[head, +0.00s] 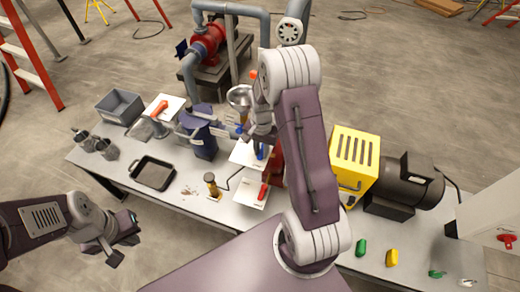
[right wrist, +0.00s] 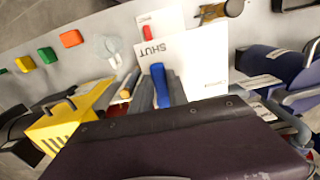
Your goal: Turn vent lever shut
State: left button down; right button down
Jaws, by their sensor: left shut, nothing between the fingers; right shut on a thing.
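The blue vent lever (right wrist: 161,84) stands in front of a white plate (right wrist: 190,62) marked SHUT in the right wrist view. In the head view a small blue part of it (head: 260,151) shows beside the white plate (head: 243,153). My right gripper (right wrist: 160,92) is shut on the blue lever, with grey fingers on both sides of it. My own purple arm link hides the lever's lower part in the wrist view. My left gripper (head: 120,246) is shut and empty, off the table's front left edge.
A yellow slotted box (head: 355,158) and a black motor (head: 408,184) stand right of my right arm. A blue vessel (head: 201,137) stands to the left. A black tray (head: 153,173), grey bin (head: 119,107) and red-handled tool (head: 263,190) lie on the table.

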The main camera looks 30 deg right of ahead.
aim_at(262, 154)
jog(key=shift+n, duration=0.3)
jog(key=c, duration=1.3)
grip_release()
jog(key=shift+s, duration=0.1)
notch_tip(262, 154, up, 9)
jog(key=shift+r+b, duration=0.1)
jog(key=shift+b, duration=0.55)
